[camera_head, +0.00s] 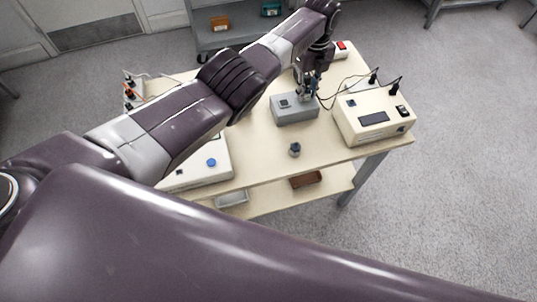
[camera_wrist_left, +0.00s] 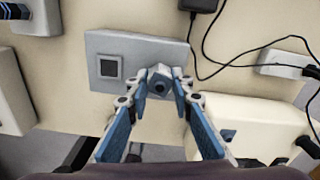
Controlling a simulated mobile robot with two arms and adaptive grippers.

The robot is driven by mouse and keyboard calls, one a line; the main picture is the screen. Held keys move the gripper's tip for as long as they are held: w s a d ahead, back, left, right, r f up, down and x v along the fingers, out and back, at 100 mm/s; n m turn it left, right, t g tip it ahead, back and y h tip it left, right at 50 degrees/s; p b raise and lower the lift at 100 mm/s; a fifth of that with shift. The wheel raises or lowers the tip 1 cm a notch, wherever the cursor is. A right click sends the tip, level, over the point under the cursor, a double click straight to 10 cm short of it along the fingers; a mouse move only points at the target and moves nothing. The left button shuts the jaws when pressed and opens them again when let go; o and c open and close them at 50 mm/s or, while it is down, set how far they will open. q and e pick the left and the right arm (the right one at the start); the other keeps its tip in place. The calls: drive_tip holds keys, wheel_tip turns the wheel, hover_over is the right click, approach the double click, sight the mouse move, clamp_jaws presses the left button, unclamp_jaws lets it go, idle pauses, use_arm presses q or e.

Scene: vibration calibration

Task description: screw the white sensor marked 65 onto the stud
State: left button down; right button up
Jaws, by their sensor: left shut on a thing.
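My left gripper (camera_head: 309,92) reaches down over the right part of a grey block (camera_head: 292,112) on the table. In the left wrist view its fingertips (camera_wrist_left: 161,76) are shut on a small light-grey piece with a dark, faceted end (camera_wrist_left: 160,86). This looks like the sensor, but no number 65 can be read. The piece is over the right part of the grey block (camera_wrist_left: 120,46), to the right of a dark square (camera_wrist_left: 109,66). The stud is hidden, and I cannot tell whether the piece touches it. My right gripper is not in view.
A cream instrument (camera_head: 358,133) with a dark display stands right of the block, with black cables behind. A small dark-blue piece (camera_head: 294,149) stands near the table's front edge. Another pale instrument (camera_head: 215,176) stands at the left front. The tabletop in front of the block is mostly clear.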

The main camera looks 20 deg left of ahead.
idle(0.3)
use_arm(q)
drive_tip(key=m, duration=0.3)
drive_tip(key=shift+m, duration=0.4)
drive_tip(key=shift+r+m, duration=0.1)
drive_tip(key=shift+m, duration=0.2)
drive_tip(key=m, duration=0.3)
drive_tip(key=shift+m, duration=0.4)
drive_tip(key=c, duration=1.6)
unclamp_jaws()
drive_tip(key=shift+c, duration=0.3)
drive_tip(key=shift+s, duration=0.1)
